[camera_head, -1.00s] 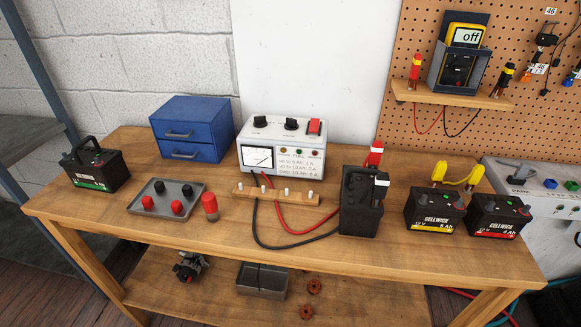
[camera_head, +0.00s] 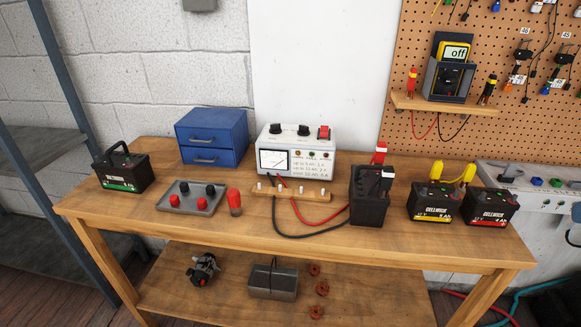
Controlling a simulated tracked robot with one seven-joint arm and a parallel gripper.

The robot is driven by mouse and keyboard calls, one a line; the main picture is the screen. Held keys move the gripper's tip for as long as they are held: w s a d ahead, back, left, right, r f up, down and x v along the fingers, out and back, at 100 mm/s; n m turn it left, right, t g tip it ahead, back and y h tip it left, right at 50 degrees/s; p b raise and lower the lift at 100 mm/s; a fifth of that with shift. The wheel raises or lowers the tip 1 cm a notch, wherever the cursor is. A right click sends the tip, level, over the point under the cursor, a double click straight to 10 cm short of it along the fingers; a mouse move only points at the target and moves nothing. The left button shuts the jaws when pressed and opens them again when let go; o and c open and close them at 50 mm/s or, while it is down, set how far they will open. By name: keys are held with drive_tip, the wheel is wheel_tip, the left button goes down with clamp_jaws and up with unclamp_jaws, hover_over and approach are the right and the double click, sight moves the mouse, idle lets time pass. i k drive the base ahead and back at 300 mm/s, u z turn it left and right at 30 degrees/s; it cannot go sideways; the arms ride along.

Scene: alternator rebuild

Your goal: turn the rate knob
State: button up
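A white charger (camera_head: 325,148) stands at the back middle of the workbench. Its top carries two black knobs, a left one (camera_head: 276,129) and a middle one (camera_head: 303,130), plus a red switch (camera_head: 324,132) to their right. The knobs' labels are too small to read, so I cannot tell which is the rate knob. The charger's front has a needle meter (camera_head: 273,160) and small printed lines. Nothing visible touches the knobs. My gripper is not in view.
A clamped black battery (camera_head: 368,207) stands right of the charger, with red and black leads in front. A blue drawer box (camera_head: 212,137) stands left. A wooden peg strip (camera_head: 292,193) and a grey tray (camera_head: 190,202) are nearer. A multimeter (camera_head: 447,80) reads "off" above right.

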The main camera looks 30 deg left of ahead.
sight(275, 128)
drive_tip(key=z, duration=0.45)
drive_tip(key=i, duration=0.15)
drive_tip(key=u, duration=2.7)
drive_tip(key=k, duration=1.1)
drive_tip(key=z, duration=0.5)
drive_tip(key=i, duration=1)
drive_tip(key=z, duration=0.15)
